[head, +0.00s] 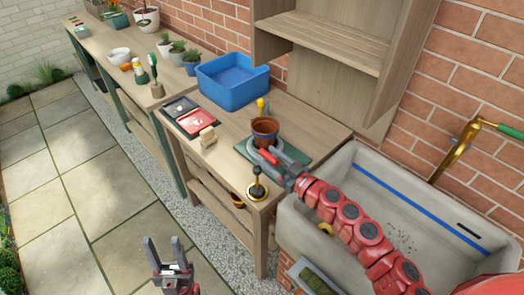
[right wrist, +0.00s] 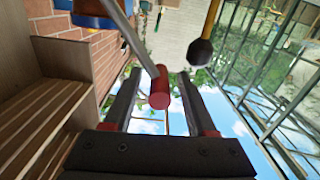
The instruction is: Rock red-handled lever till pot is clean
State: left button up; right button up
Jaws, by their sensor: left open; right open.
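The terracotta pot (head: 265,127) stands upright on the bench, on a green base (head: 294,152), with a yellow-topped part just behind it. The lever's red handle (head: 268,156) is just in front of the pot. In the right wrist view the red handle (right wrist: 159,88), on a grey rod, lies between the spread fingers of my right gripper (right wrist: 155,90). My right gripper (head: 263,156) is open around the handle; I cannot tell whether a finger touches it. My left gripper (head: 167,252) is open and empty, low in front of the bench over the paving. The pot's cleanness is too small to judge.
A black-knobbed brass piece (head: 257,191) stands at the bench's front edge. A blue bin (head: 232,84), a red and black tray (head: 190,115) and a wooden block (head: 208,136) are left of the pot. A stone sink (head: 345,180) is at right.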

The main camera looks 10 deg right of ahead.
jog(key=shift+x, duration=1.7)
grip_shut()
